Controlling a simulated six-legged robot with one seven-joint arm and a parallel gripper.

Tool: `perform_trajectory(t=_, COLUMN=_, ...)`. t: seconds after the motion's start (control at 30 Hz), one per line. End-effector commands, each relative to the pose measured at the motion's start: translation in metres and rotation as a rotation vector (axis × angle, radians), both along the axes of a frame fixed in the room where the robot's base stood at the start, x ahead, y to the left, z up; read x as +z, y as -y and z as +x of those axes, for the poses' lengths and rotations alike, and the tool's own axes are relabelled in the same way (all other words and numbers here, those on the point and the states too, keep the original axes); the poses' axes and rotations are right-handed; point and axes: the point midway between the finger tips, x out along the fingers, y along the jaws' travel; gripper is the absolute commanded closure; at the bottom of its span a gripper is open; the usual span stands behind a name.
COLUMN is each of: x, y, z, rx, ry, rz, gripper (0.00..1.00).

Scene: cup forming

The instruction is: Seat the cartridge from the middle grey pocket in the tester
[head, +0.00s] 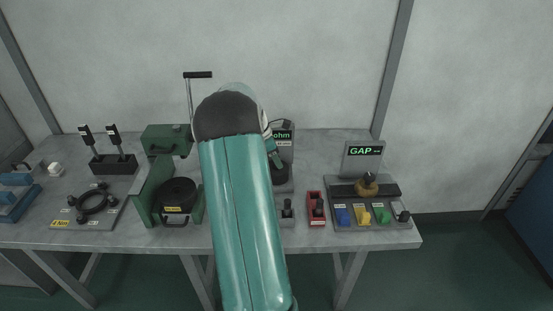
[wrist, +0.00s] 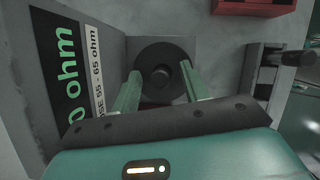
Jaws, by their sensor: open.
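The tester (head: 285,150) stands at the back of the bench, right of my arm. In the wrist view its screen (wrist: 67,62) ends in "0 ohm", above a label ending "55 - 65 ohm". My gripper (wrist: 160,71) is open over the tester's round black socket (wrist: 150,53), one finger on each side of its centre. A dark round piece (wrist: 162,75) shows there between the fingers; whether it is a cartridge fully down I cannot tell. The grey pocket holder (head: 287,220) is partly hidden by my arm; a dark cartridge (head: 287,208) stands in its visible pocket.
A red bin (head: 316,222) with a dark piece in it stands right of the grey holder. Further right is a gauge station (head: 363,160) reading "GAP" with coloured pieces.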

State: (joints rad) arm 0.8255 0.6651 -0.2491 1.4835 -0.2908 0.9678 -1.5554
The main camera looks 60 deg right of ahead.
Motion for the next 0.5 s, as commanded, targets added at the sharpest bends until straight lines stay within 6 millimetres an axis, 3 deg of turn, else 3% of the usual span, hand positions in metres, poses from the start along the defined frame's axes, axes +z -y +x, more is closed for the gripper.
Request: perform_trajectory(t=0.5, x=0.098, y=-0.027, z=0.032, rx=0.002, ry=0.002, rz=-0.003, gripper=0.55)
